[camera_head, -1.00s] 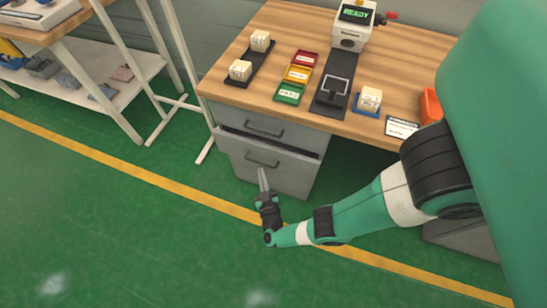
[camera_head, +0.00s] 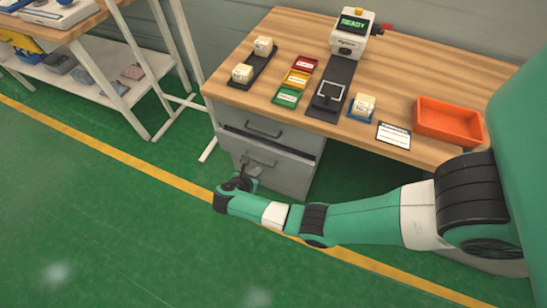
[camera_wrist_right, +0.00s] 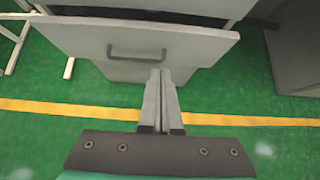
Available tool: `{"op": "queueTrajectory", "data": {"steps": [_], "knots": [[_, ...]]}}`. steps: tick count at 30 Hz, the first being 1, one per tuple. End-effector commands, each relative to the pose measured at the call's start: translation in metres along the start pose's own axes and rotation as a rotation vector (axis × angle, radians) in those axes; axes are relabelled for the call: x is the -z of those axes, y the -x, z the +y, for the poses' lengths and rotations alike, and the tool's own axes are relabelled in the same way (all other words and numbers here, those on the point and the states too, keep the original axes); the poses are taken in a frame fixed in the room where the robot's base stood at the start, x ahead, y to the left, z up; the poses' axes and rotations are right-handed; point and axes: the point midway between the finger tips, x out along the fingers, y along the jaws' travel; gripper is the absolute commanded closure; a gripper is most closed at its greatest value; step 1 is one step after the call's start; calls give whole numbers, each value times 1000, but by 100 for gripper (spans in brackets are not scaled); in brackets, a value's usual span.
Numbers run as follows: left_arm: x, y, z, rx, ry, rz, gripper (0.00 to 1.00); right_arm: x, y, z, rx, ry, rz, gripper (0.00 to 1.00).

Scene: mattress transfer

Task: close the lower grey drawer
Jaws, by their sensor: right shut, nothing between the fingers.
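The lower grey drawer (camera_head: 285,172) is in the desk's cabinet in the head view. Its front stands a little out from the cabinet, with a dark gap along its top edge. In the right wrist view, its front panel (camera_wrist_right: 80,42) and dark bar handle (camera_wrist_right: 137,53) fill the upper middle. My right gripper (camera_wrist_right: 161,73) is shut and empty, its fingertips overlapping the panel's lower edge, right of the handle. Whether they touch it I cannot tell. In the head view the right gripper (camera_head: 245,166) is in front of the drawer, partly hidden by its wrist. My left gripper is not in view.
The upper drawer (camera_head: 262,127) is above, under the wooden desktop (camera_head: 400,95). An orange bin (camera_head: 447,121) and small blocks lie on top. A white-framed shelf (camera_head: 95,70) stands at left. The green floor in front is clear, crossed by a yellow line.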

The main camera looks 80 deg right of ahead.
Motion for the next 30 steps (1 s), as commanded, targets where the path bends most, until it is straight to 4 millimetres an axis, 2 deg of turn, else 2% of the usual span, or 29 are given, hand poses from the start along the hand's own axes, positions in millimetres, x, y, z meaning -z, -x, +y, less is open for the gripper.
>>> {"op": "queueTrajectory", "data": {"steps": [5,17,24,30], "knots": [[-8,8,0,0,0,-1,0,3,-20,-1,3,0,-2,100],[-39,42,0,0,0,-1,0,4,-106,-1,4,1,-3,100],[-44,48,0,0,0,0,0,-22,-127,-1,2,2,-3,100],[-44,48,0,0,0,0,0,-27,-130,-1,0,4,-3,100]]}}
